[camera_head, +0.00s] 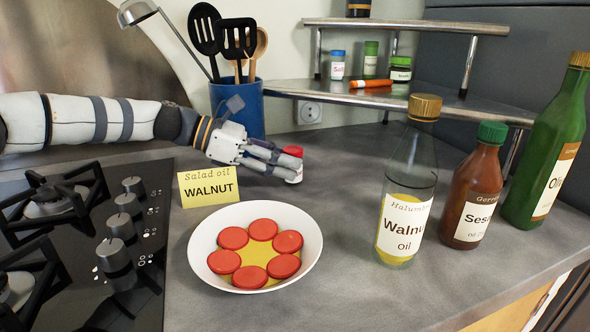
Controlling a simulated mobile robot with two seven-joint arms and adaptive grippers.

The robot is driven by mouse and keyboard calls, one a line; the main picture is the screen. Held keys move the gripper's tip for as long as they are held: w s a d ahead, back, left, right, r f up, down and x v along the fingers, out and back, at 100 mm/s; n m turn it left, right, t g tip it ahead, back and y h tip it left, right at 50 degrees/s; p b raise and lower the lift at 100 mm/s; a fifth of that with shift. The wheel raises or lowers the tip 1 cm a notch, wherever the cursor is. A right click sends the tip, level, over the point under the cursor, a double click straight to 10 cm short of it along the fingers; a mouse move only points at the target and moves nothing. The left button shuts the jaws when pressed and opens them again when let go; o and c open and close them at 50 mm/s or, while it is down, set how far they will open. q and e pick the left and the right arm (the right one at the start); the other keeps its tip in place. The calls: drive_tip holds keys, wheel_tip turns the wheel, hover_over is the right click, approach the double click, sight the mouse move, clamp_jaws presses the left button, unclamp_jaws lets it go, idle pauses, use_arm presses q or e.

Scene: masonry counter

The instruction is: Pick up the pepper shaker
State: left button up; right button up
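A small white shaker with a red cap (293,152), which I take for the pepper shaker, is upright over the counter behind the plate. Its label cannot be read. My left gripper (283,163) reaches in from the left with its fingers closed around the shaker's body. The fingers hide part of the shaker, and I cannot tell whether its base touches the counter. My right gripper is not in view.
A white plate (205,268) with tomato slices and a yellow card (208,188) stand in front. Blue utensil pot (237,107) is behind my gripper. Oil bottles (405,180) stand right. A corner shelf (440,101) holds small jars. The stove (150,255) is left.

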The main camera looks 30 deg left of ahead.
sight(308, 183)
use_arm(q)
drive_tip(key=x, duration=0.3)
drive_tip(key=b+x, duration=0.1)
drive_tip(key=x, duration=0.1)
drive_tip(key=shift+f, duration=0.3)
drive_tip(key=shift+w+d, duration=0.15)
drive_tip(key=shift+d, duration=0.05)
drive_tip(key=shift+r, duration=0.15)
clamp_jaws()
